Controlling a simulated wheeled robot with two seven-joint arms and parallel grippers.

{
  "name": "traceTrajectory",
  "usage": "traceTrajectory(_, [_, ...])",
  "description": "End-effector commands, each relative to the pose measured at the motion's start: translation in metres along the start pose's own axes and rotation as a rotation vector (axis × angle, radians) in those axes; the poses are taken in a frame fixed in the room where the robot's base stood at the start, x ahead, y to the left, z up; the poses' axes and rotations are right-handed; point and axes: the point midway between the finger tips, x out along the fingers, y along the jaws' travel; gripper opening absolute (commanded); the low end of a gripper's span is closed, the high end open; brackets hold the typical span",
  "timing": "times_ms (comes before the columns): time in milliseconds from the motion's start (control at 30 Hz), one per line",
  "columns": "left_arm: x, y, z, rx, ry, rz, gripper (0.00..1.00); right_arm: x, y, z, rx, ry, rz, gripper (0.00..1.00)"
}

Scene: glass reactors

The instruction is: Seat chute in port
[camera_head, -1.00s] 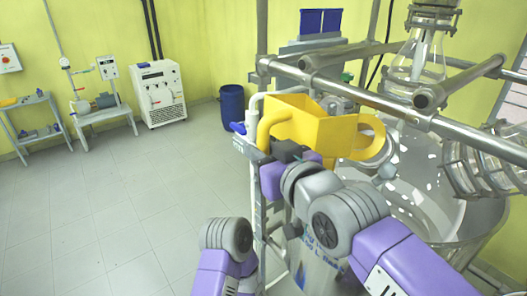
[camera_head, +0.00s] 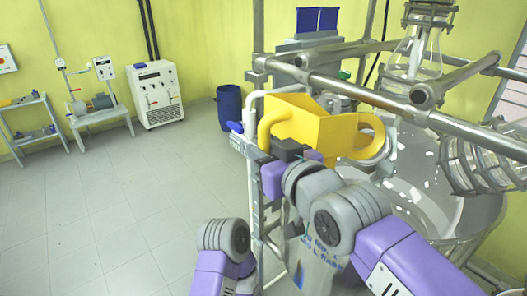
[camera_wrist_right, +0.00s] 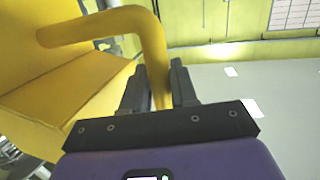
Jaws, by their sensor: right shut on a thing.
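The yellow chute (camera_head: 312,124) is an open-topped hopper with a curved handle on each side. It is held upright in front of the glass reactor and just below the metal rail. My right gripper (camera_head: 273,150) is shut on its left handle; the right wrist view shows the dark fingers (camera_wrist_right: 160,88) on either side of the yellow handle (camera_wrist_right: 152,52). The chute's lower end is hidden by my right arm. A pale ring (camera_head: 376,166) shows behind the right handle; I cannot tell whether it is the port. My left gripper is out of view; only my left arm shows.
Metal rails (camera_head: 400,105) cross above and behind the chute. The large glass vessel (camera_head: 425,190) is at the right, with a glass flask (camera_head: 418,50) above. A blue drum (camera_head: 229,107) and white cabinet (camera_head: 157,92) stand behind. The floor at left is clear.

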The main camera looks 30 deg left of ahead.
Motion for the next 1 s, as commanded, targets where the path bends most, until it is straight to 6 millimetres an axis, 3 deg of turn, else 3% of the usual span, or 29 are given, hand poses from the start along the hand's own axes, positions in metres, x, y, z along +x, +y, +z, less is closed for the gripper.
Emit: traceTrajectory(1000, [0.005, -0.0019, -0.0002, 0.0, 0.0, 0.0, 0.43, 0.0027, 0.01, 0.0068, -0.004, 0.004, 0.002, 0.0])
